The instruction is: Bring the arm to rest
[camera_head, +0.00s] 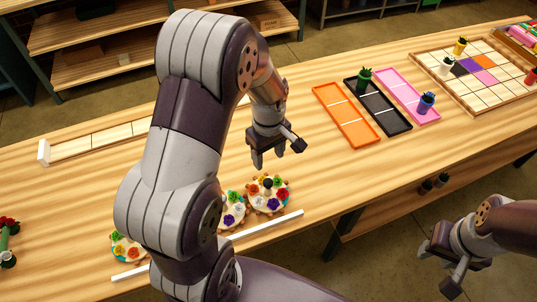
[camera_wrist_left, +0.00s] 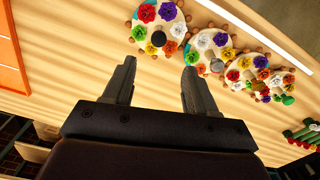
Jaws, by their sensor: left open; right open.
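My left gripper (camera_head: 270,158) is open and empty above the table, just behind the bouquets in the head view. Its two open fingers also show in the left wrist view (camera_wrist_left: 160,85). Round bouquets of coloured flowers stand near the table's front edge; the rightmost bouquet (camera_head: 268,193) is closest to the gripper and apart from it. In the left wrist view this bouquet (camera_wrist_left: 157,27) lies beyond the fingertips. My left arm hides part of the bouquet row in the head view. My right gripper (camera_head: 440,270) is open and empty, low at the right, in front of the table.
Orange (camera_head: 346,115), black (camera_head: 377,106) and pink (camera_head: 407,95) trays lie at the middle right; the black and pink ones hold small pots. A gridded board (camera_head: 440,72) with pots is farther right. A white strip (camera_head: 265,226) runs along the front edge. Wood between gripper and trays is clear.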

